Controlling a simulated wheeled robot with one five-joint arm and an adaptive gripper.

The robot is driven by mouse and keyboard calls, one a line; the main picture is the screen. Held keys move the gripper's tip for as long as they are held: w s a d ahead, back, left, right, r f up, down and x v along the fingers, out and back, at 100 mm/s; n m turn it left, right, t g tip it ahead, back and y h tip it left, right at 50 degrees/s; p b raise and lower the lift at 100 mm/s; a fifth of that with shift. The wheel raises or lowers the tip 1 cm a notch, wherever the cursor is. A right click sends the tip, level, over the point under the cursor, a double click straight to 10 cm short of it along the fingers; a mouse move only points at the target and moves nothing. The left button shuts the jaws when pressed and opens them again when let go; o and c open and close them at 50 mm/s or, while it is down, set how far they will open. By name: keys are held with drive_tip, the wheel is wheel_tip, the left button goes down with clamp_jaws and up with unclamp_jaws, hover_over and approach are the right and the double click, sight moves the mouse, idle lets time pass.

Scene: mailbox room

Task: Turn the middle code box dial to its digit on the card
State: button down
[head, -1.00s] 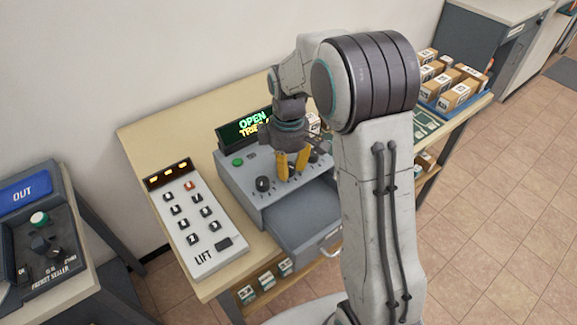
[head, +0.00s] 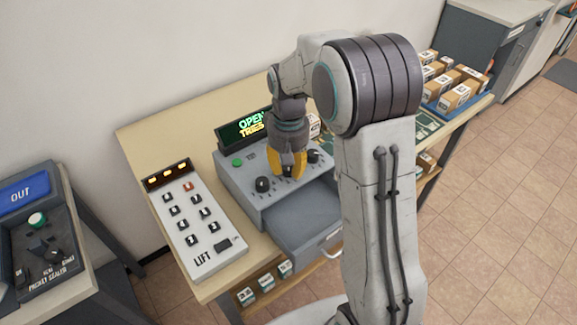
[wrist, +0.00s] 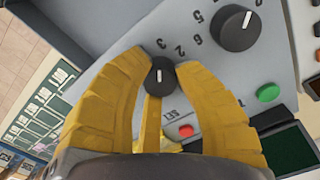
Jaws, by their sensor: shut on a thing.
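The grey code box (head: 235,178) stands on the table, with its lit display (head: 243,127) reading "OPEN" and "TRIES", partly hidden by my arm. My gripper (head: 288,172) is down on its top, and its yellow fingers are shut on the middle dial. In the wrist view the middle dial (wrist: 160,76) is a black knob between the fingertips, its white mark pointing up the picture. Printed digits lie around it, some covered by the fingers. The left dial (head: 262,184) and right dial (head: 313,156) stand on either side. I cannot make out the card.
An open drawer (head: 300,222) sticks out of the box's front. A green button (wrist: 268,93) and a red button (wrist: 185,131) are near the dials. The lift panel (head: 200,225) is at left, the packet sealer (head: 45,245) further left. A blue parcel tray (head: 440,104) is at right.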

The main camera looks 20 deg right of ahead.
drive_tip(key=m, duration=0.4)
drive_tip(key=shift+s+f, duration=0.1)
drive_tip(key=shift+f, duration=0.05)
drive_tip(key=m, duration=0.4)
drive_tip(key=shift+m, duration=0.3)
idle(0.3)
drive_tip(key=c, duration=0.9)
unclamp_jaws()
drive_tip(key=shift+r, duration=0.25)
wheel_tip(320, 180, up, 12)
drive_tip(key=shift+f, duration=0.1)
